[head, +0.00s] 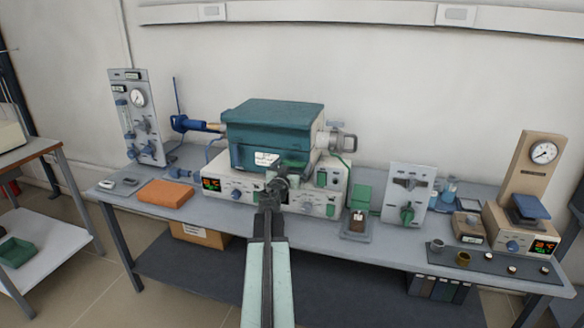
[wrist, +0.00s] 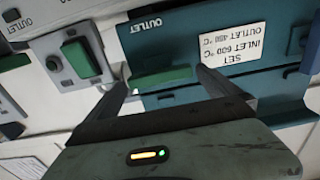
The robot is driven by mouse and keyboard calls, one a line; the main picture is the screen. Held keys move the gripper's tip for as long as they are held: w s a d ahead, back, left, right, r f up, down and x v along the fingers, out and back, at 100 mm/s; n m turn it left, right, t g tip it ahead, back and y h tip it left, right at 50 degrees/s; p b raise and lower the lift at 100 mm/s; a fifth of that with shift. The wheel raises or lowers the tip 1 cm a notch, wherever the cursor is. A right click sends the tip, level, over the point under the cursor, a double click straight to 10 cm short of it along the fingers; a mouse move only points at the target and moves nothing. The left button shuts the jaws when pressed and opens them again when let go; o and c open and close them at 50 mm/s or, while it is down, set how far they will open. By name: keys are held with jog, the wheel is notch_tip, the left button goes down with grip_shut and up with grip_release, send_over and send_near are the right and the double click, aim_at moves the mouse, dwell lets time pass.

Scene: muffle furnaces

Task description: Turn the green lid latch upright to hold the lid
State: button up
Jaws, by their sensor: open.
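The furnace (head: 258,132) is a teal box with its lid (head: 272,108) closed on top. The green lid latch (wrist: 160,77) is a bar on the furnace's front face, lying about level in the wrist view. My gripper (wrist: 162,82) is open, with one finger near each end of the bar; I cannot tell whether either finger touches it. In the head view my gripper (head: 276,180) is at the furnace's front, low and right of centre, and partly hides this area.
A white label (wrist: 233,45) is beside the latch. A grey panel with a green switch (wrist: 80,58) is close on the other side. Control units (head: 225,187) with knobs stand under the furnace. An orange block (head: 165,193) lies left; a gauge stand (head: 532,165) is far right.

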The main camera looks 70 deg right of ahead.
jog(key=c, duration=1)
jog(key=shift+a, duration=0.2)
jog(key=shift+c, duration=0.8)
jog(key=shift+d, duration=0.15)
jog(key=n, duration=0.3)
jog(key=shift+w+n, duration=0.1)
jog(key=shift+n, duration=0.3)
jog(key=n, duration=1)
jog(key=shift+w+f, duration=0.1)
jog(key=shift+n, duration=2.1)
